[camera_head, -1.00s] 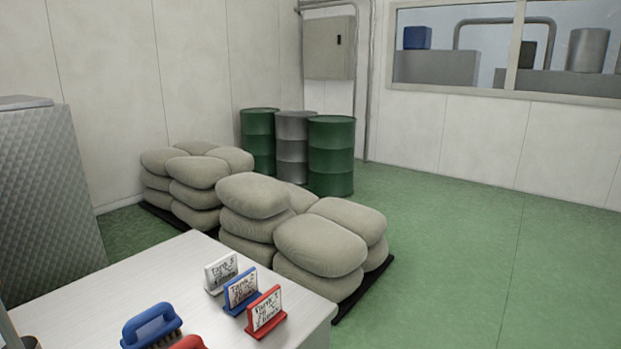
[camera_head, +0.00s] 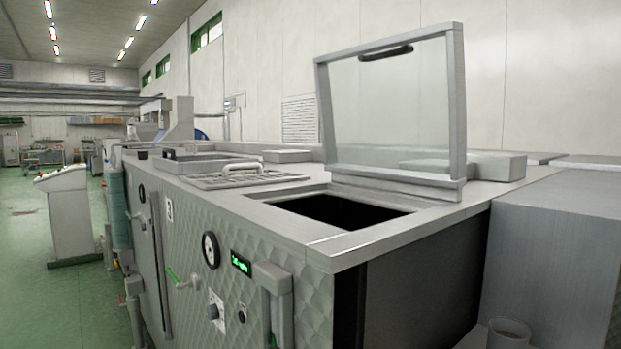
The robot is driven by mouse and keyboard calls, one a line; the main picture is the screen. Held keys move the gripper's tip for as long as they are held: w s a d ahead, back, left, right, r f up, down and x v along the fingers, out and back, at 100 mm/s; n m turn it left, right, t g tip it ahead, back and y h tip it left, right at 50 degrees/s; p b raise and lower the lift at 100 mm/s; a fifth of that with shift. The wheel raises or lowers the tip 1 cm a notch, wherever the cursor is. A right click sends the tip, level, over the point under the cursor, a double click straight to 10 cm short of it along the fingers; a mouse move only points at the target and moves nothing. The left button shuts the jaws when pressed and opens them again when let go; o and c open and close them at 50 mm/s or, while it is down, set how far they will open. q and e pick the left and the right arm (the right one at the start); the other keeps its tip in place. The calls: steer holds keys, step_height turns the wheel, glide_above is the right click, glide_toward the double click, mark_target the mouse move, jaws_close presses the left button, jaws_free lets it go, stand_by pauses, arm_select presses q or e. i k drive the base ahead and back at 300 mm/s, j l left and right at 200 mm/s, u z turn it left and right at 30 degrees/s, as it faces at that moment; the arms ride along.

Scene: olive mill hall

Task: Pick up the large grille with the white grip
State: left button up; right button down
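A large metal grille (camera_head: 214,181) with a white loop-shaped grip (camera_head: 243,168) lies flat on top of the long steel machine (camera_head: 268,219). It sits to the left of a dark open hatch (camera_head: 335,211) in the machine's top. A framed glass lid (camera_head: 392,107) with a black handle stands raised behind the hatch. Neither of my grippers shows in the head view.
A grey control console (camera_head: 72,215) stands at the left on green floor, which is open there. Valves with green handles (camera_head: 177,279) and a dial (camera_head: 211,250) stick out from the machine's front. A small cup (camera_head: 508,333) stands at the lower right, beside a grey block (camera_head: 562,248).

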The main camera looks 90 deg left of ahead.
mark_target(291, 177)
steer(key=u, duration=0.9)
steer(key=l+u, duration=0.1)
steer(key=u, duration=1.25)
steer(key=k+u, duration=0.1)
steer(key=u, duration=0.8)
steer(key=i+j+z, duration=0.1)
steer(key=j+z, duration=0.15)
steer(key=z, duration=0.15)
steer(key=i+j+z, duration=0.1)
steer(key=j+z, duration=0.15)
steer(key=z, duration=0.2)
steer(key=j+z, duration=0.4)
steer(key=l, duration=0.1)
